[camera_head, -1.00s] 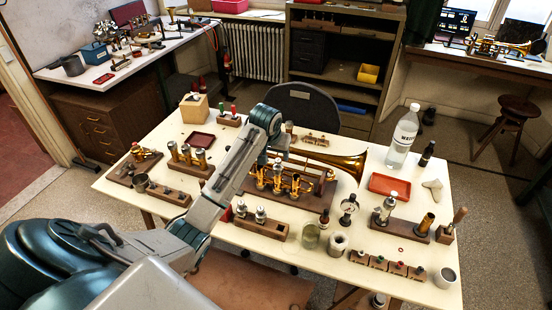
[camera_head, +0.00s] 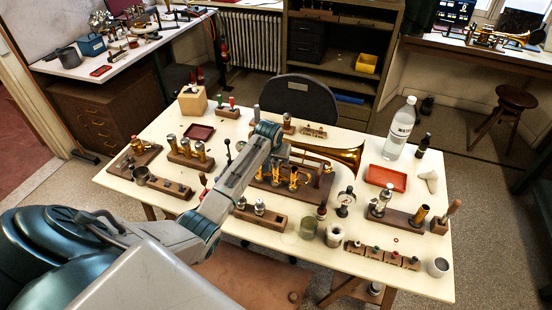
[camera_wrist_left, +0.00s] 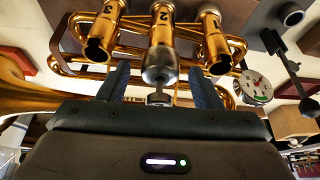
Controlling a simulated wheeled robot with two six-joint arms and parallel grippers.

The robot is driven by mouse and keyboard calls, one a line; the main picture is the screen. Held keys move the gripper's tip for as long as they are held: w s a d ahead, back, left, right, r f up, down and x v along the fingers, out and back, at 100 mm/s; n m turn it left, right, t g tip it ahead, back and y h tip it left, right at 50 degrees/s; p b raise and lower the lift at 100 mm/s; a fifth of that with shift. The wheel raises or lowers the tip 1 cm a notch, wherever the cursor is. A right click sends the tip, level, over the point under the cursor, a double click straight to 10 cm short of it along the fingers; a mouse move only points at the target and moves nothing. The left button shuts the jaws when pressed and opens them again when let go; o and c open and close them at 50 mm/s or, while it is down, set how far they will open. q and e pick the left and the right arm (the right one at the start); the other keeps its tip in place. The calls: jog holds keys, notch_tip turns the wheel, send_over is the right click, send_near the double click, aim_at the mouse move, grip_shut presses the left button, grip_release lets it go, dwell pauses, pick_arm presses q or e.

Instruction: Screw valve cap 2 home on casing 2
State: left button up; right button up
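The brass horn (camera_head: 335,157) lies on a wooden stand on the cream table. In the left wrist view, its casings carry the numbers 3, 2 and 1 from left to right. Valve cap 2 (camera_wrist_left: 158,68), a silver knurled piece with a short stem, sits at the near end of casing 2 (camera_wrist_left: 163,30). Whether it is fully seated cannot be told. My left gripper (camera_wrist_left: 159,72) is open, its blue fingers on both sides of the cap with gaps. In the head view it is at the horn (camera_head: 280,152), partly hidden by its arm. My right gripper is not in view.
A wooden block (camera_head: 262,215) with two silver-topped pieces stands in front of the horn. A red tray (camera_head: 386,178) and a bottle (camera_head: 400,130) are at the right.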

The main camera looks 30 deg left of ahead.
pick_arm(q)
jog(key=c, duration=1)
jog(key=o, duration=0.4)
jog(key=c, duration=0.5)
jog(key=shift+a+r+m+p, duration=0.1)
jog(key=shift+r+m+p, duration=0.05)
jog(key=shift+m+p, duration=0.3)
jog(key=shift+m+h, duration=0.4)
jog(key=shift+m, duration=0.25)
jog(key=m+h, duration=0.1)
jog(key=m, duration=0.2)
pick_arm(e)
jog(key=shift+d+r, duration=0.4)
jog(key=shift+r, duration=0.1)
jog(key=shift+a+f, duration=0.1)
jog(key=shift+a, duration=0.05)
